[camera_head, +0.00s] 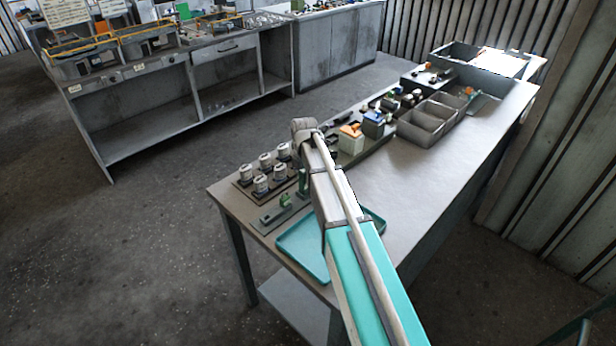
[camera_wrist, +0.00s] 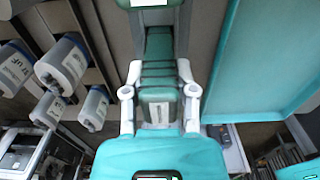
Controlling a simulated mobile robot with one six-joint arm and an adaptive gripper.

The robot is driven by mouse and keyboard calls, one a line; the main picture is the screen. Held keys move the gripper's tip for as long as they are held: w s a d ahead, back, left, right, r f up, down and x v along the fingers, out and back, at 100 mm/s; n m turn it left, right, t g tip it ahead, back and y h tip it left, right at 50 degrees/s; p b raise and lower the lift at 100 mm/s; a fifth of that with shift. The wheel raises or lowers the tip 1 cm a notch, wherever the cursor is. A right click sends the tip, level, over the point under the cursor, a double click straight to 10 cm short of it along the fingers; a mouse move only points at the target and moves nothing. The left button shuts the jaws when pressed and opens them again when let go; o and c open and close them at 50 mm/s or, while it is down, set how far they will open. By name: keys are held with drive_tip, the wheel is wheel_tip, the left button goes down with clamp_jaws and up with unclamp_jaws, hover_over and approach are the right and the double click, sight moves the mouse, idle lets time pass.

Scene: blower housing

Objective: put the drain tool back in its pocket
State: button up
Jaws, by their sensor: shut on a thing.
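My gripper (camera_wrist: 159,98) is shut on a green ribbed tool, which I take to be the drain tool (camera_wrist: 158,73). Its white fingers lie on either side of the ribbed part. In the head view a dark green upright piece (camera_head: 303,183) shows just left of my arm, and most of the gripper is hidden behind the arm. A grey holder plate (camera_head: 272,219) with a small green block (camera_head: 285,200) lies at the bench's near left corner. A green block with a pale label (camera_wrist: 150,4) shows at the wrist view's top edge. I cannot tell whether the tool touches a pocket.
Several pale bottles (camera_wrist: 62,66) stand in a rack left of the gripper. A teal tray (camera_wrist: 262,60) lies to the right; its rim also shows in the head view (camera_head: 290,262). Grey bins (camera_head: 425,125) and small parts stand farther along the bench (camera_head: 400,185). The bench's right middle is clear.

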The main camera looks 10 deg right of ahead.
drive_tip(key=shift+f, duration=0.1)
drive_tip(key=o, duration=1)
wheel_tip(320, 180, up, 9)
drive_tip(key=p, duration=0.9)
drive_tip(key=shift+s+r, duration=0.1)
drive_tip(key=shift+r, duration=0.1)
drive_tip(key=shift+r, duration=0.15)
drive_tip(key=shift+r+p, duration=0.25)
drive_tip(key=shift+p, duration=0.25)
